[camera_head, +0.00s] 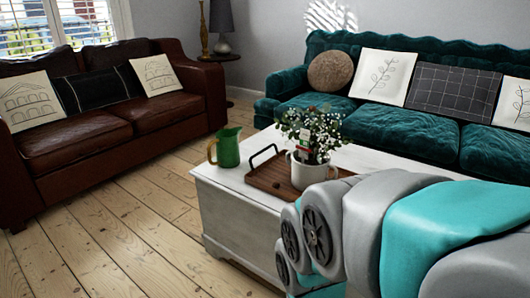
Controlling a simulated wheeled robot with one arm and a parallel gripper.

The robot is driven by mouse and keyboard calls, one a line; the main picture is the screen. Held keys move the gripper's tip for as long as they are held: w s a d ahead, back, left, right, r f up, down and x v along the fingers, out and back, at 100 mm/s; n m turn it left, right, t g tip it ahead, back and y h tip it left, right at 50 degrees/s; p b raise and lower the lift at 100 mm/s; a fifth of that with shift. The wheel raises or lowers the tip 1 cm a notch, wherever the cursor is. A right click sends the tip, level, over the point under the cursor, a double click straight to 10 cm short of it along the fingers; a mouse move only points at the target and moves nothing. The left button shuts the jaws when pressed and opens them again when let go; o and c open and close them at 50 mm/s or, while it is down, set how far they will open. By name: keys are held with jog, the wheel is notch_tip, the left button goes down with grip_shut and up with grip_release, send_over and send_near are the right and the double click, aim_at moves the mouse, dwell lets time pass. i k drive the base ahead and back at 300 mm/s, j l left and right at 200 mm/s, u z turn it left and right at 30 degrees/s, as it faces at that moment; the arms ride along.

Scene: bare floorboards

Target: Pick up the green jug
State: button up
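The green jug (226,148) stands upright on the left end of the white coffee table (222,189), near the table's far left corner. Its handle points left and its spout is at the top right. Nothing touches it. My arm, grey and teal, fills the lower right of the view, in front of the table's right part. My gripper is not visible in this view.
Right beside the jug, a wooden tray (262,182) with a dark handle bears a white pot (307,172) of flowers. A brown leather sofa (100,138) stands left and a teal sofa (400,138) behind. Bare floorboards (110,232) lie open at lower left.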

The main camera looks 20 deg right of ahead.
aim_at(226, 141)
jog(key=i+j, duration=1.1)
jog(key=j, duration=0.2)
